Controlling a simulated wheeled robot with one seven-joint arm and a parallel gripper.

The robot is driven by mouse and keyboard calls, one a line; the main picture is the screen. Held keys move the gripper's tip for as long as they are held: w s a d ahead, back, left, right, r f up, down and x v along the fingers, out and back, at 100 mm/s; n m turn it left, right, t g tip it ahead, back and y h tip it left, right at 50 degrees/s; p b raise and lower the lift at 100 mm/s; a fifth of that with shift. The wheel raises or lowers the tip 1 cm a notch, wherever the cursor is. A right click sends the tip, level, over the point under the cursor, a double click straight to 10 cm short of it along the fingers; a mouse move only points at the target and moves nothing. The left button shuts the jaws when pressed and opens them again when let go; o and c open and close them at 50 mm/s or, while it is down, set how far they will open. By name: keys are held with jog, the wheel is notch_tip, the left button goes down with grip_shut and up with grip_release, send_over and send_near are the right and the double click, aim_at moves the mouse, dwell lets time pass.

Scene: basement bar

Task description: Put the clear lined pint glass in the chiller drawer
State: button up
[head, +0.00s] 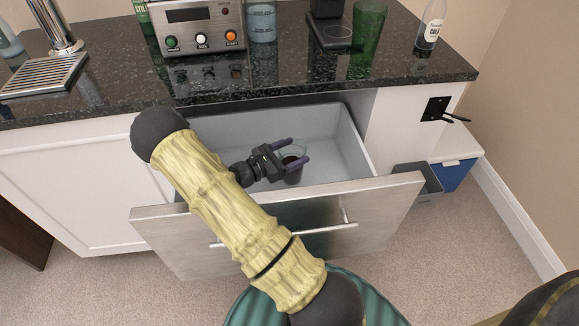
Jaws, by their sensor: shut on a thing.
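My gripper (296,151) is inside the open chiller drawer (345,150), shut on a clear glass (293,175) near its rim. The glass is upright, with a dark lower part. I cannot make out lines on it or tell whether its base touches the drawer floor. The drawer has a pale grey inside and a steel front with a bar handle, and my arm hides part of it.
On the black counter (420,70) stand a control box with buttons (202,27), a bluish glass with marks (261,20), a green glass (368,30) and a cola bottle (430,25). A grey bin (418,183) stands right of the drawer.

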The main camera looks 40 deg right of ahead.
jog(key=shift+f, duration=0.15)
jog(key=shift+f+b, duration=0.5)
jog(key=shift+f, duration=1.35)
jog(key=o, duration=1.8)
jog(key=shift+f, duration=0.15)
jog(key=shift+o, duration=0.2)
jog(key=shift+a, duration=0.15)
jog(key=a+p, duration=0.1)
jog(key=a, duration=0.6)
jog(key=shift+w, duration=0.15)
jog(key=shift+a, duration=0.1)
